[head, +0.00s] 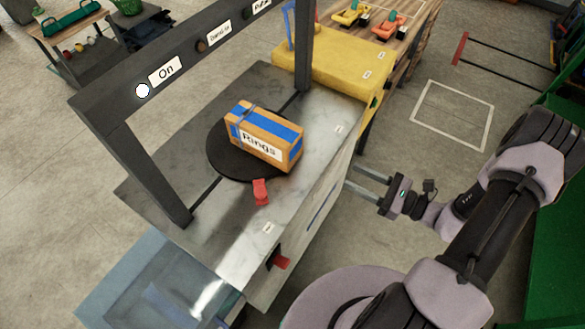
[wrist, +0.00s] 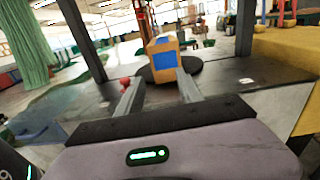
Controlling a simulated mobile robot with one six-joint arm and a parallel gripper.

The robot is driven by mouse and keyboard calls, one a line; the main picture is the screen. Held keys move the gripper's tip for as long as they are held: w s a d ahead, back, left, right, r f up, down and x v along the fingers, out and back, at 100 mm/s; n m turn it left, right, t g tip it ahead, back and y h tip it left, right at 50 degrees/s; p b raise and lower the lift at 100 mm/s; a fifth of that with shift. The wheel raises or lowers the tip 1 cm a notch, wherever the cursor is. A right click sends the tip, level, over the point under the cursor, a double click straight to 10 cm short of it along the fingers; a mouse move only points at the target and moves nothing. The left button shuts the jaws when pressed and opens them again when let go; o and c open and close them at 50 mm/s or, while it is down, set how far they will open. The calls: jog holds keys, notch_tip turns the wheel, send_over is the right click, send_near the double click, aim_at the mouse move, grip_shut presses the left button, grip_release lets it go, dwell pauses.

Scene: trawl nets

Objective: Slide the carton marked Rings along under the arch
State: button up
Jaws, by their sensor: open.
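The carton marked Rings (head: 264,136) is a brown box with blue bands and a white label. It sits on a dark round plate (head: 221,157) on the grey metal table. A dark grey arch (head: 160,180) spans the table, with labels such as On on its top beam. My gripper (head: 368,182) is open and empty, off the table's right side and apart from the carton. In the wrist view the carton (wrist: 163,60) shows ahead between the two fingers (wrist: 156,92), its blue band facing me. Part of the round plate is hidden behind the carton.
A red clip-like piece (head: 261,191) stands at the plate's front edge. A red knob (head: 279,262) sticks out from the table's side. A yellow block (head: 330,68) adjoins the table's far end. A translucent bluish bin (head: 150,285) is at the near end.

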jog(key=b, duration=0.3)
send_near(296, 155)
jog(key=shift+x, duration=1)
jog(key=shift+b+x, duration=1.1)
jog(key=shift+x, duration=7.3)
jog(key=shift+m, duration=0.3)
jog(key=v, duration=0.8)
jog(key=shift+s+r, duration=0.1)
jog(key=shift+r, duration=0.05)
